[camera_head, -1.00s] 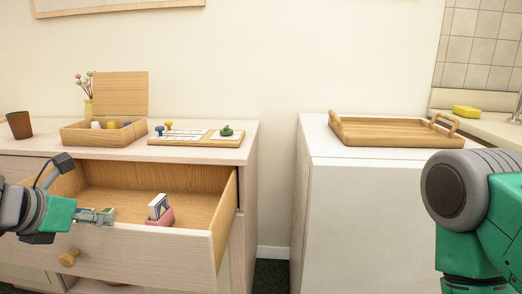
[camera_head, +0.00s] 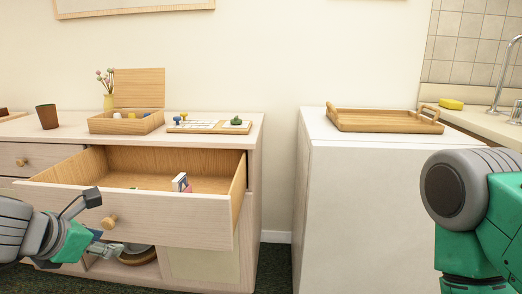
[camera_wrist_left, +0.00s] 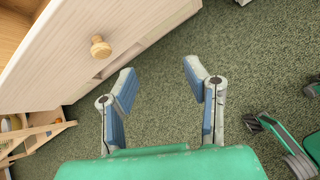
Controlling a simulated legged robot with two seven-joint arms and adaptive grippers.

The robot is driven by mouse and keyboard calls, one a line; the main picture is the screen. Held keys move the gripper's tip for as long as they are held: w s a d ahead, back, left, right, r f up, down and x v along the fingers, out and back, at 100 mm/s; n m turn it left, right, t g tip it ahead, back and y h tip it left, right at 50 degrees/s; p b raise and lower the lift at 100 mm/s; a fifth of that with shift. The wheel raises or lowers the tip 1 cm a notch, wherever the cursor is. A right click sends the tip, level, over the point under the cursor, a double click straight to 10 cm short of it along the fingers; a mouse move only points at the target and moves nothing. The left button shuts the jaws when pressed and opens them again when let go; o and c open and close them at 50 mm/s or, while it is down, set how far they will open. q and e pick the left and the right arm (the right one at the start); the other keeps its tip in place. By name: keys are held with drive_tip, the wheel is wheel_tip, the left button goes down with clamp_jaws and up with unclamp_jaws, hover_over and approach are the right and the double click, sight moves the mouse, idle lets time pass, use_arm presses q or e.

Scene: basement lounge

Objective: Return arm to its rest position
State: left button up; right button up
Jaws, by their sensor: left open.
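My left gripper (camera_head: 106,243) is in front of the open drawer (camera_head: 140,214), below its wooden knob (camera_head: 109,222), in the head view. In the left wrist view its two fingers (camera_wrist_left: 160,90) are spread apart with nothing between them, over the green carpet. The knob (camera_wrist_left: 101,46) and drawer front show at the upper left there, apart from the fingers. A green arm part of mine (camera_head: 455,200) is at the right of the head view; the right gripper itself does not show.
The drawer sticks out and holds a small white and pink item (camera_head: 181,183). On the cabinet stand a brown cup (camera_head: 47,117), an open wooden box (camera_head: 125,125) and a board with pieces (camera_head: 209,128). A wooden tray (camera_head: 385,125) lies on the white cabinet (camera_head: 370,190).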

use_arm(q)
drive_tip(key=s+d+f+m+g+y, duration=0.1)
drive_tip(key=s+f+m+g, duration=0.1)
drive_tip(key=s+f+m, duration=0.45)
drive_tip(key=s+d+f+m+g, duration=0.15)
drive_tip(key=s+f+m, duration=0.25)
drive_tip(key=f+m, duration=0.6)
drive_tip(key=s+f+m+g, duration=0.5)
drive_tip(key=s+f+m, duration=0.9)
drive_tip(key=s, duration=0.3)
wheel_tip(320, 180, up, 13)
drive_tip(key=p, duration=1.3)
drive_tip(key=shift+s+d+r+y+p, duration=0.15)
drive_tip(key=shift+s+y+p, duration=0.15)
drive_tip(key=shift+w, duration=0.1)
